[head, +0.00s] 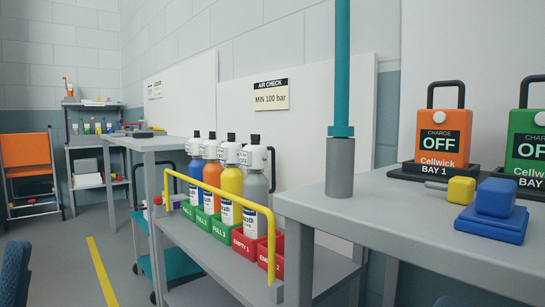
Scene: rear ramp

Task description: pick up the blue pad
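On the grey table at the right lies a flat blue pad (490,228), with a smaller rounded blue block (495,197) on top of it. Both are near the table's right side, in front of the charger stands. A yellow block with a grey rod (461,190) lies just left of and behind them. Neither of my grippers shows in the head view.
An orange charger marked OFF (441,140) and a green one (527,150) stand behind the pad. A grey cylinder with a teal pole (340,166) rises from the table's left end. A rack of bottles (229,190) with a yellow rail stands left. The tabletop's front is clear.

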